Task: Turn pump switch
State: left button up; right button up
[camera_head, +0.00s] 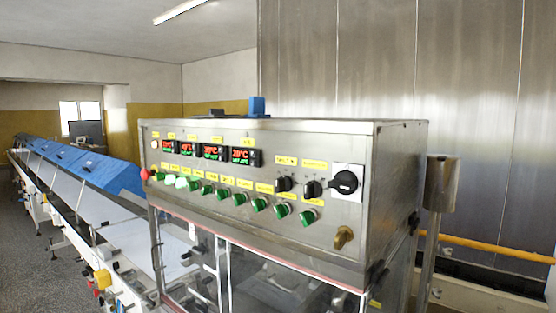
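The steel control panel (330,218) of the enrober faces me in the head view. A row of green knobs (258,204) runs along its lower part, some of them lit, with yellow labels above. Two black rotary knobs (313,188) and a larger black rotary switch (344,183) on a pale plate sit at the right end. The labels are too small to read, so I cannot tell which one is the pump switch. Neither of my grippers shows in this view.
Several red digital displays (243,156) sit above the green knobs. A brass fitting (343,237) sticks out at the panel's lower right. A long conveyor with blue covers (90,165) runs off to the left. A yellow pipe (500,249) crosses the right side.

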aim_at(207, 189)
jog(key=u, duration=0.4)
jog(key=k, duration=0.45)
jog(key=u, duration=0.95)
jog(key=i, duration=1.3)
jog(key=z, duration=0.9)
